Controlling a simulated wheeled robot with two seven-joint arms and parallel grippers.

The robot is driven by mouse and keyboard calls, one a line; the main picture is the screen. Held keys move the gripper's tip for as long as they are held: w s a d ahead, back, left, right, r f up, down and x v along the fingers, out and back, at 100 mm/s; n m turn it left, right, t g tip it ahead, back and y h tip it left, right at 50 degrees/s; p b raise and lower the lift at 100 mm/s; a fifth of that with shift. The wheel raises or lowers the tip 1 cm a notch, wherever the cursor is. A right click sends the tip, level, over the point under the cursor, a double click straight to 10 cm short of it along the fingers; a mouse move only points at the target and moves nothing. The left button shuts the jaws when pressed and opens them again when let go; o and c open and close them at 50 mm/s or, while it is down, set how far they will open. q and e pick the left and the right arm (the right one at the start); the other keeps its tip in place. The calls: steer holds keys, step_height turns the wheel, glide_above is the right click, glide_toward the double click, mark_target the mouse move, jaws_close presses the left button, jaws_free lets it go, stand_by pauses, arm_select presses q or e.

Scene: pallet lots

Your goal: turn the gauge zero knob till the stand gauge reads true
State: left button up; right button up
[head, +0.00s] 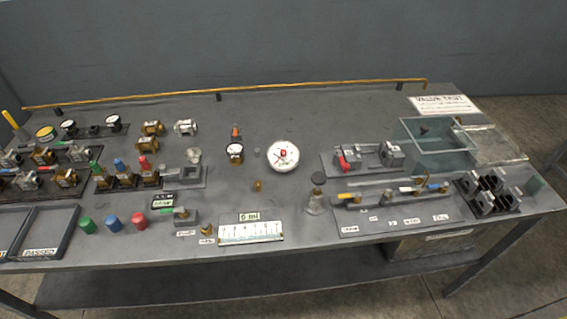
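A large round gauge (283,157) with a white face stands on the middle of the bench, and a red spot shows on it. Which of the two is the stand gauge I cannot tell. The needles and readings are too small to make out. A small brass piece (258,185) stands in front, between the two gauges. I cannot tell which part is the zero knob. Neither of my grippers is in view.
The grey bench (350,102) has free room behind the gauges. A brass rail (160,96) runs along its back. A white scale plate (250,232) lies at the front. Valves and colored caps (113,223) stand left. A clamp fixture (365,157) and clear tank (435,145) stand right.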

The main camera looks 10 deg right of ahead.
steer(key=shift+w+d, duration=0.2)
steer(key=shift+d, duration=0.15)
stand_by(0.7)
